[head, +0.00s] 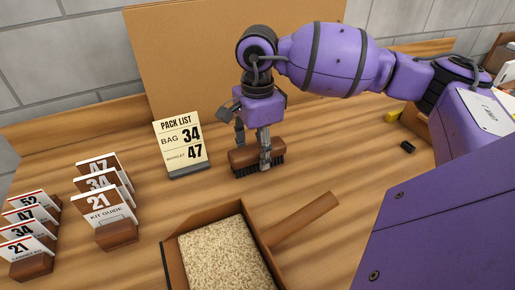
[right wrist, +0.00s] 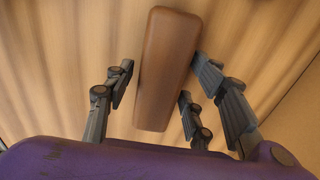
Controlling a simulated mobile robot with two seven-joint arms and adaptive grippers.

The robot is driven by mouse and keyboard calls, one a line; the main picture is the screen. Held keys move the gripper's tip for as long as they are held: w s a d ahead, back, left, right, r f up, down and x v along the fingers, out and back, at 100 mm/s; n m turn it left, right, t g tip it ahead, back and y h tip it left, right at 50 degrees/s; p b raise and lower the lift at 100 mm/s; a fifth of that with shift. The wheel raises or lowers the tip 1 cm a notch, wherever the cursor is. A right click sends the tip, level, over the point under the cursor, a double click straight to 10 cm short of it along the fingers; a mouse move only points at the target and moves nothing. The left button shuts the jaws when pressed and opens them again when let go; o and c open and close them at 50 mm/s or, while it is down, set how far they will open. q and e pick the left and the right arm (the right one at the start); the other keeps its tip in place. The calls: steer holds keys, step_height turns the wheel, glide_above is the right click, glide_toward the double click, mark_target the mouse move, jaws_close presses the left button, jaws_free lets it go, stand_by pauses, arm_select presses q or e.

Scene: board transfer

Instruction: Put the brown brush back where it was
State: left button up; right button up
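In the right wrist view the brown block (right wrist: 165,70) lies between the spread fingers of the gripper (right wrist: 155,88). A clear gap shows on the left side; the right fingers are close to the block's edge, and I cannot tell if they touch. My left gripper is not in view.
The pack list card (head: 181,144) stands left of the brush. Card holders with numbers (head: 116,233) (head: 31,267) stand at the left. A wooden tray (head: 173,262) of pale granules (head: 225,258) with a handle (head: 305,217) is in front. A tan board (head: 190,50) stands behind. A small black object (head: 407,147) lies right.

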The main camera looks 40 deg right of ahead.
mark_target(258, 147)
step_height(258, 147, up, 12)
steer(key=shift+r, duration=0.25)
stand_by(0.5)
